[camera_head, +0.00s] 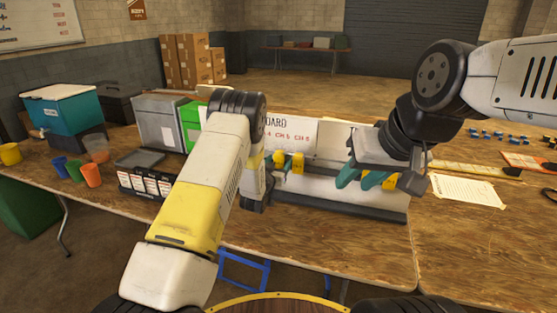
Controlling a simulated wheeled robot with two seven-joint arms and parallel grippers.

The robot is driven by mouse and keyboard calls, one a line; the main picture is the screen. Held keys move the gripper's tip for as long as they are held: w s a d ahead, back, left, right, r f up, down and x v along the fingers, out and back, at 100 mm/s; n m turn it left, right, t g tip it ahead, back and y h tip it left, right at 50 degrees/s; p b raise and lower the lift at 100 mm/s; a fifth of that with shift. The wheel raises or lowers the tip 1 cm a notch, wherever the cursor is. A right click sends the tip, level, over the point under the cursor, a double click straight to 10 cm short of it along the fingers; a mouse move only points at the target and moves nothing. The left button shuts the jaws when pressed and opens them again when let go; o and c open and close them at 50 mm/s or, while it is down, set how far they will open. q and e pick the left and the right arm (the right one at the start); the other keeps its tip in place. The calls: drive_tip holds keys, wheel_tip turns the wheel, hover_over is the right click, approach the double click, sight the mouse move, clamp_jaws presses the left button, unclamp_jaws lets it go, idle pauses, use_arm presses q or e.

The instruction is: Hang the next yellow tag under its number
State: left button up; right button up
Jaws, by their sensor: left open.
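A white board (318,140) with black lettering and red "CH" numbers stands on the table, partly hidden by my arms. Two yellow tags (297,162) show below the red numbers, close to the board's grey rail (320,190). My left gripper (254,205) points down at the left end of the rail; its fingers are mostly hidden behind its arm, and it is open. My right gripper (368,182) is low at the right part of the rail. Teal pieces and yellow pieces (370,181) show below it; whether it grips any of them is unclear.
A black rack with white labels (145,182) is left of my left arm. Grey and green boxes (160,118), a teal bin (65,112) and several cups (90,175) stand further left. A paper sheet (467,191) lies at right. The table's front right is clear.

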use_arm(q)
drive_tip(key=v, duration=0.7)
drive_tip(key=a+r+n+g+y, duration=0.2)
drive_tip(key=a+r, duration=0.3)
drive_tip(key=r, duration=0.5)
drive_tip(key=s+a+r+n+g+y, duration=0.1)
drive_tip(key=s+a+r+g, duration=0.25)
drive_tip(key=s+r, duration=0.55)
drive_tip(key=s+a+r+g, duration=0.1)
drive_tip(key=s+r+g, duration=0.1)
drive_tip(key=s, duration=1.4)
drive_tip(key=s+a+r+g, duration=0.2)
drive_tip(key=s+r+g, duration=0.1)
drive_tip(key=s, duration=1.2)
drive_tip(key=shift+s+a, duration=0.25)
drive_tip(key=shift+s, duration=0.15)
drive_tip(key=shift+w+r+g, duration=0.1)
drive_tip(key=shift+g, duration=0.15)
